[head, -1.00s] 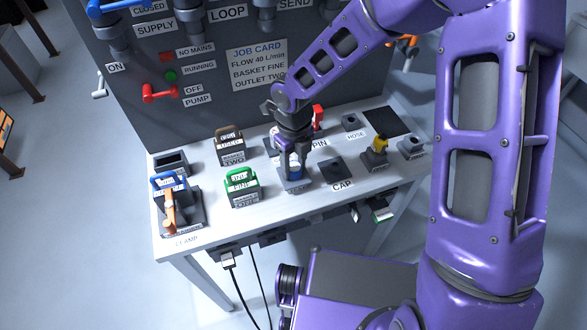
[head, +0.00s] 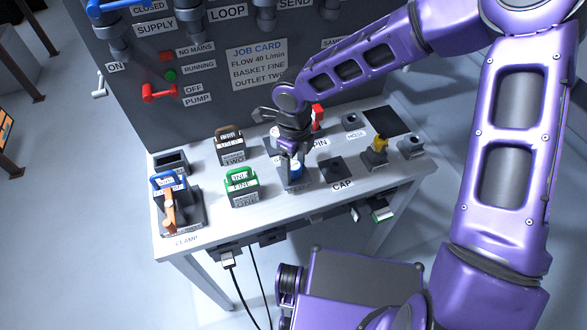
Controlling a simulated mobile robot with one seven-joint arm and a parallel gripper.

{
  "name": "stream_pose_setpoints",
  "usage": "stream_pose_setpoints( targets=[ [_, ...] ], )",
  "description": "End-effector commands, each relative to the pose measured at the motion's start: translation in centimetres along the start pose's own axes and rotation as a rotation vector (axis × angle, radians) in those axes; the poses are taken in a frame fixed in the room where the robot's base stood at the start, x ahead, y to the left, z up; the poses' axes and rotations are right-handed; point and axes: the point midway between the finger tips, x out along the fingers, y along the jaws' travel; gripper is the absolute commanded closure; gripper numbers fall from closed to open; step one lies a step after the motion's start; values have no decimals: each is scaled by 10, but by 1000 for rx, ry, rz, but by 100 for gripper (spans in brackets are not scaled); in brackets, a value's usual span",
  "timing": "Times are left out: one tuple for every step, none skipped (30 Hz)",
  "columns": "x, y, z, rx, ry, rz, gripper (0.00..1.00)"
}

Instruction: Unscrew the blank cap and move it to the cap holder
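The blue blank cap (head: 296,170) sits on its grey block (head: 290,184) in the middle of the bench. My gripper (head: 294,163) points down over the cap with its fingers around it. The fingers hide most of the cap, and I cannot tell whether they press on it. The cap holder (head: 332,168), a dark square block with a hole, stands just right of the cap, behind the CAP label (head: 342,185). It looks empty.
A green-handled basket (head: 241,187) and a brown-handled one (head: 229,145) stand to the left. An orange and blue clamp (head: 170,205) is at the left end. A yellow-topped part (head: 379,146) and a red part (head: 317,117) stand to the right and behind.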

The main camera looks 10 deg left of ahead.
Motion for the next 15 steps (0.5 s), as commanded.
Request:
stream_pose_setpoints(
  targets=[
    [0, 0, 0, 0, 0, 0, 17],
    [0, 0, 0, 0, -1, 0, 17],
    [0, 0, 0, 0, -1, -1, 17],
    [0, 0, 0, 0, -1, -1, 17],
    [0, 0, 0, 1, -1, -1, 17],
    [0, 0, 0, 1, -1, -1, 17],
    [0, 0, 0, 1, -1, -1, 17],
    [0, 0, 0, 1, -1, -1, 17],
    [-1, 0, 0, 1, -1, -1, 17],
    [-1, 0, 1, 1, -1, -1, 17],
    [-2, 0, 1, 1, -2, -1, 17],
    [-4, 0, 1, 1, -2, -1, 17],
    [-6, 0, 1, 1, -2, -1, 17],
    [-8, 0, 1, 1, -2, 0, 17],
    [-12, -1, 1, 3, -3, 0, 17]
  ],
)
